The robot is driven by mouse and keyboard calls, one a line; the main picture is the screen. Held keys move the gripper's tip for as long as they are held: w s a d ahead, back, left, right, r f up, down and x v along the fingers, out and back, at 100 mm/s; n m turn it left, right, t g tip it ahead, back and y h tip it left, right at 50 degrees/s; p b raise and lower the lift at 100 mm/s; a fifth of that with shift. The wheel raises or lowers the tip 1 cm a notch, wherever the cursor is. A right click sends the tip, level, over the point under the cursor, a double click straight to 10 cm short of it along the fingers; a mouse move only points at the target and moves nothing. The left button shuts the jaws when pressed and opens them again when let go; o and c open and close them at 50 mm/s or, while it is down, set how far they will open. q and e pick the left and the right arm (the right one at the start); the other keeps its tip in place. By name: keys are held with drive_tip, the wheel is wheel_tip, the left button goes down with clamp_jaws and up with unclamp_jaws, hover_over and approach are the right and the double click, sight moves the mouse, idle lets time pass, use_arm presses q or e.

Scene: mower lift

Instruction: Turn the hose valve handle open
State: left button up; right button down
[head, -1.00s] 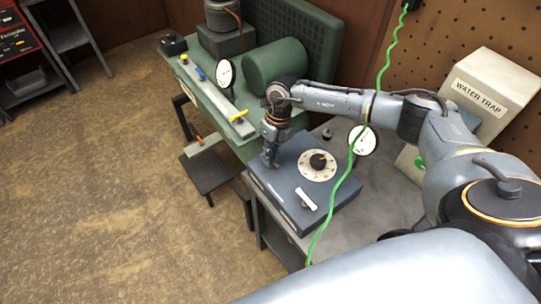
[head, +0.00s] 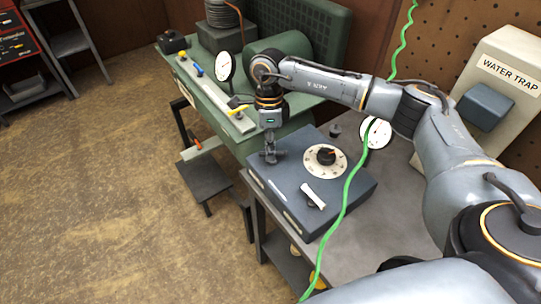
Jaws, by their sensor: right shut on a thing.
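The blue-grey control box (head: 345,190) sits on the grey bench and carries a round white dial with a black knob (head: 326,155) and a white lever (head: 313,196). My right gripper (head: 271,156) points down at the box's far left corner, left of the dial. Its fingers are shut on a small part there, which I take to be the hose valve handle. The fingers and wrist hide most of this part, so its angle cannot be told. My left gripper is not in view.
A green hose (head: 349,190) hangs across the box's right side. A white gauge (head: 376,133) and the "WATER TRAP" unit (head: 510,65) stand behind. A green machine (head: 215,105) with a yellow-handled rail adjoins on the left.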

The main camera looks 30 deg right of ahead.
drive_tip(key=n+b, duration=0.3)
drive_tip(key=shift+a+f+n+h, duration=0.1)
drive_tip(key=shift+f+n+h, duration=0.05)
drive_tip(key=shift+n+h, duration=0.15)
drive_tip(key=shift+s+n+b, duration=0.15)
drive_tip(key=shift+n+b, duration=0.95)
drive_tip(key=shift+n, duration=0.3)
drive_tip(key=shift+r+h, duration=0.2)
drive_tip(key=shift+h, duration=0.1)
drive_tip(key=c, duration=1.4)
unclamp_jaws()
drive_tip(key=shift+o, duration=0.2)
wheel_tip(320, 180, up, 12)
drive_tip(key=w, duration=0.2)
drive_tip(key=shift+w+a+f, duration=0.15)
drive_tip(key=shift+a, duration=0.1)
